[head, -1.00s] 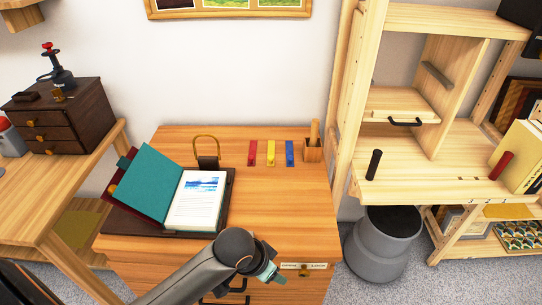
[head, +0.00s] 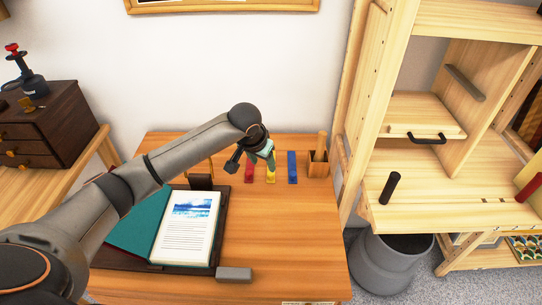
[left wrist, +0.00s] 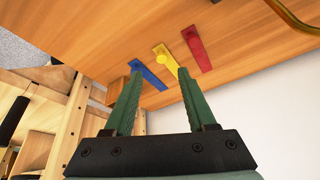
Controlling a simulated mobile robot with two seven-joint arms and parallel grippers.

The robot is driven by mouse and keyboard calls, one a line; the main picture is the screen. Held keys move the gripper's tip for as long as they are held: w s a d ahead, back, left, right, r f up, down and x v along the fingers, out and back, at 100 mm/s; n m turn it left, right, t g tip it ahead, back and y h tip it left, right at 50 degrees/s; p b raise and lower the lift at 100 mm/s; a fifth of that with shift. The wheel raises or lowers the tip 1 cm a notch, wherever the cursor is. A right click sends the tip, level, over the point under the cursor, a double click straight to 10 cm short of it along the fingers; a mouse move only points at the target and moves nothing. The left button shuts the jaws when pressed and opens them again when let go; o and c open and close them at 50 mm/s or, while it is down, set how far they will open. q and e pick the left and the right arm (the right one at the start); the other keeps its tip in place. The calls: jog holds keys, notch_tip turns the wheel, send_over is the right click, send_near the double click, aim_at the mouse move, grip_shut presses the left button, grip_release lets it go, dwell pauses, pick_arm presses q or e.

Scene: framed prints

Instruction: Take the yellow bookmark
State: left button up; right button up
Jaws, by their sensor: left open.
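The yellow bookmark (head: 271,174) lies flat on the wooden desk, between the red bookmark (head: 250,172) and the blue bookmark (head: 292,168). My left gripper (head: 262,152) is open above it and hides part of it in the head view. In the left wrist view the yellow bookmark (left wrist: 166,55), with a round knob on it, shows between and beyond the green fingertips (left wrist: 160,75). The fingers hold nothing. I cannot tell the exact height of the gap. My right gripper is not in view.
An open book (head: 187,226) lies on a dark stand at the desk's left. A wooden holder (head: 318,164) stands right of the bookmarks. A grey block (head: 234,274) is near the front edge. A shelf unit (head: 440,205) rises at the right. The desk's right middle is clear.

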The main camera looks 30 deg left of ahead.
pick_arm(q)
jog(key=b, duration=0.1)
send_over(269, 175)
jog(key=s, duration=0.3)
jog(key=f, duration=0.6)
jog(key=shift+w+d, duration=0.15)
jog(key=shift+d, duration=0.1)
jog(key=shift+w+f, duration=0.2)
jog(key=shift+f, duration=0.1)
jog(key=b+x, duration=0.1)
jog(key=x, duration=0.3)
jog(key=shift+w+a+r, duration=0.1)
jog(key=shift+w, duration=0.1)
jog(key=shift+w+f, duration=0.15)
jog(key=shift+f, duration=0.35)
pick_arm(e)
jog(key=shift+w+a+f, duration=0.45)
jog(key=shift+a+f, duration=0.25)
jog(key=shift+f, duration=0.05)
pick_arm(q)
grip_shut()
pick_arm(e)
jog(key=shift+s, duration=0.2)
